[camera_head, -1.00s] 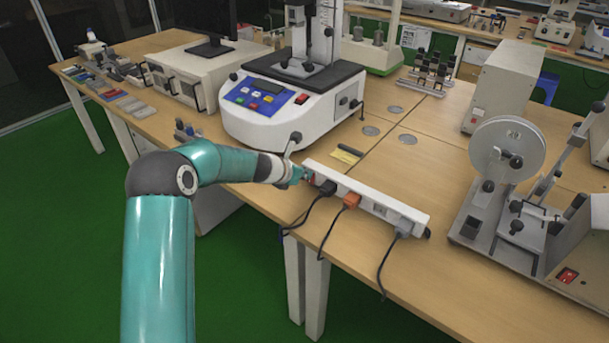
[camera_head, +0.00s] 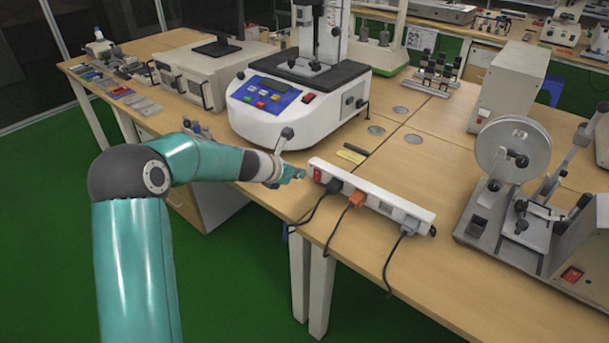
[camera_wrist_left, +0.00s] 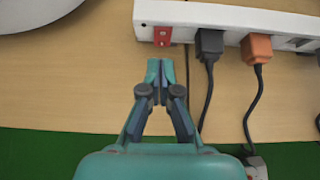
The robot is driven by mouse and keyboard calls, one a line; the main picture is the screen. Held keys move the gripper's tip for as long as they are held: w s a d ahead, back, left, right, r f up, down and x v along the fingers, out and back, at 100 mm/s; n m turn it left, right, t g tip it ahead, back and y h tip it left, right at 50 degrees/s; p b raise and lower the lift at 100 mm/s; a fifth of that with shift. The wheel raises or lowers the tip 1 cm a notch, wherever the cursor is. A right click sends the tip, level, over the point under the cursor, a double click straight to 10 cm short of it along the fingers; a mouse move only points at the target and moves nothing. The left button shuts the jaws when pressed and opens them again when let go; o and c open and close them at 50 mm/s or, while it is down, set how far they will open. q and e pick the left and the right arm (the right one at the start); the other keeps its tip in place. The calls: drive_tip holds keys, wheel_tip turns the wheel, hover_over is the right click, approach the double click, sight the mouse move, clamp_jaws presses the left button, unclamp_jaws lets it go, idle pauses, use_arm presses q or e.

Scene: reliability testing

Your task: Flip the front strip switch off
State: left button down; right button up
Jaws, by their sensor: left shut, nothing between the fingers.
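A white power strip (camera_head: 385,202) lies along the front edge of the wooden table. Its red switch (camera_head: 317,174) is at the strip's left end; it also shows in the left wrist view (camera_wrist_left: 162,36). Whether the switch is on or off is too small to tell. A black plug (camera_head: 333,187), an orange plug (camera_head: 356,199) and a grey plug (camera_head: 408,230) sit in the strip. My left gripper (camera_head: 301,174) is shut and empty, just left of the switch in the head view. In the left wrist view its fingertips (camera_wrist_left: 160,72) are below the switch, with a gap between.
A white testing machine (camera_head: 296,112) with a blue panel stands behind the gripper. A yellow label (camera_head: 352,156) lies behind the strip. Cables hang over the table's front edge. A machine with a grey disc (camera_head: 513,148) stands at the right.

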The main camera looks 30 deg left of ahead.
use_arm(q)
drive_tip(key=s+r+p, duration=0.1)
drive_tip(key=s+r, duration=0.3)
drive_tip(key=r, duration=0.1)
drive_tip(key=shift+s+r+p, duration=0.2)
drive_tip(key=shift+r+p, duration=0.15)
drive_tip(key=shift+p, duration=0.05)
